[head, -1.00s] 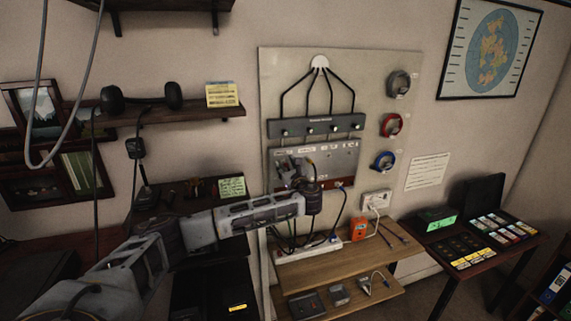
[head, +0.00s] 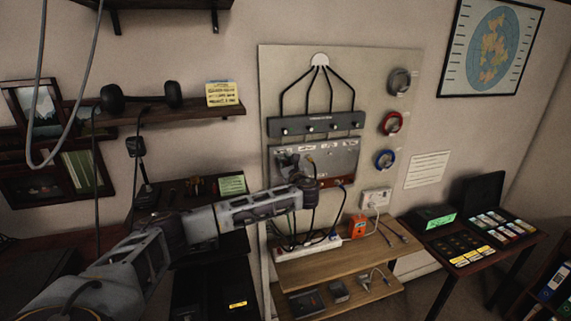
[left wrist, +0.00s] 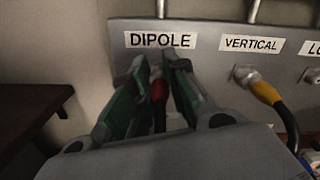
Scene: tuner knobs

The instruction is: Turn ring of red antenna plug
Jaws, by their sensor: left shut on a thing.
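The red antenna plug (left wrist: 158,90) sits under the DIPOLE label (left wrist: 161,40) in the left wrist view, with a dark cable running down from it. My left gripper (left wrist: 163,72) has its green-padded fingers on either side of the plug and is shut on it. In the head view my left gripper (head: 290,161) is at the left part of the grey socket panel (head: 340,160), and it hides the plug there. My right gripper is not in view.
A yellow plug (left wrist: 262,90) with a black cable sits at the VERTICAL socket, right of the red one. Below the panel are a white power strip (head: 308,248), an orange box (head: 358,228) and a wooden shelf (head: 345,261). Three round knobs, including a red-ringed one (head: 391,123), are to the right.

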